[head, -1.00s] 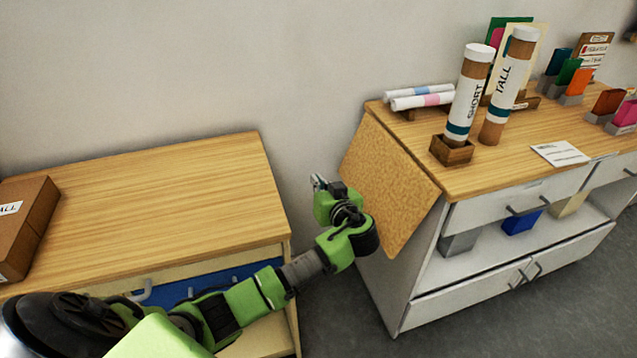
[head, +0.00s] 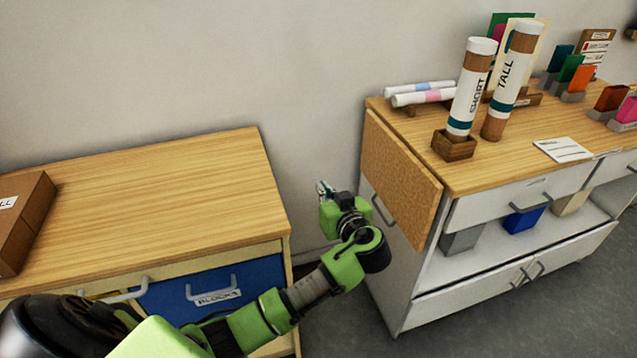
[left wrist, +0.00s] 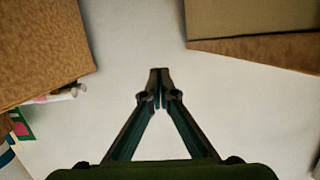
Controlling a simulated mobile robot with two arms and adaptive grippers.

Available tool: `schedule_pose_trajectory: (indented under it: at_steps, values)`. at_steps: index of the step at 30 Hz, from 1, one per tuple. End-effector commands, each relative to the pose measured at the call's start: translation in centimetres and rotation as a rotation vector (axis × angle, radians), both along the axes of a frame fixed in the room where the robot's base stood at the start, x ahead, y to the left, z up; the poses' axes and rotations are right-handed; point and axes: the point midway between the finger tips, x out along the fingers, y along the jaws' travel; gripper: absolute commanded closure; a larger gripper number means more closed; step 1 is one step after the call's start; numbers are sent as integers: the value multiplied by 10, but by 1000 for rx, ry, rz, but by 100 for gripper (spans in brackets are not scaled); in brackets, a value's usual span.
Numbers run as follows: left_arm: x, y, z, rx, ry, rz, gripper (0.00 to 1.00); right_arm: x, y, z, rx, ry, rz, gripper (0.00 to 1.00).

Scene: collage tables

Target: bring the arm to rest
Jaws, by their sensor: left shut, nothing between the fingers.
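My left arm reaches in from the lower left in the head view. My left gripper (head: 324,190) is in the gap between the two tables, in front of the grey wall. It is apart from both tables. In the left wrist view its two fingers (left wrist: 160,75) meet at the tips, with nothing between them. My right gripper does not show in either view.
The left table (head: 170,190) bears a brown box (head: 22,230) and has a blue drawer (head: 225,290). The right cabinet (head: 490,178) has a hinged side leaf (head: 400,175) hanging close to my gripper. Two upright tubes, labelled SHORT (head: 470,90) and TALL (head: 512,80), stand on it.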

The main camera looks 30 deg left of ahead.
Motion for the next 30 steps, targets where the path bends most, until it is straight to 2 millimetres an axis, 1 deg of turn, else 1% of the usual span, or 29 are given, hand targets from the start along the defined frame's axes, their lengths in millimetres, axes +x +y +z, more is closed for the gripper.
schedule_pose_trajectory:
  at_steps: [1,3,6,9,12,17,20,23,25,26,27,29,30]
  values:
    - [-8,-11,1,-6,0,-3,100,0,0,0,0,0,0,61]
    - [-17,-21,6,-6,0,-2,100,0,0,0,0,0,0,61]
    - [-28,-35,11,-3,-1,-2,100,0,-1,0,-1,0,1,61]
    - [-37,-45,14,-3,0,0,100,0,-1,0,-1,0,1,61]
    - [-42,-51,16,-2,0,-1,100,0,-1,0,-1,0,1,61]
    - [-45,-54,18,0,0,0,100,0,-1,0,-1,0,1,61]
    - [-44,-54,13,3,14,-7,100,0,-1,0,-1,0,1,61]
    - [-40,-56,-14,19,93,-48,100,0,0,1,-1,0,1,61]
    - [-37,-60,-51,33,191,-105,100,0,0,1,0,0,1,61]
    - [-37,-62,-70,39,243,-135,100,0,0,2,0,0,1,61]
    - [-38,-64,-99,44,315,-180,100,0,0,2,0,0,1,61]
    - [-44,-69,-145,46,426,-251,100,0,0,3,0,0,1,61]
    - [-51,-71,-175,43,494,-299,100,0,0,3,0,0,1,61]
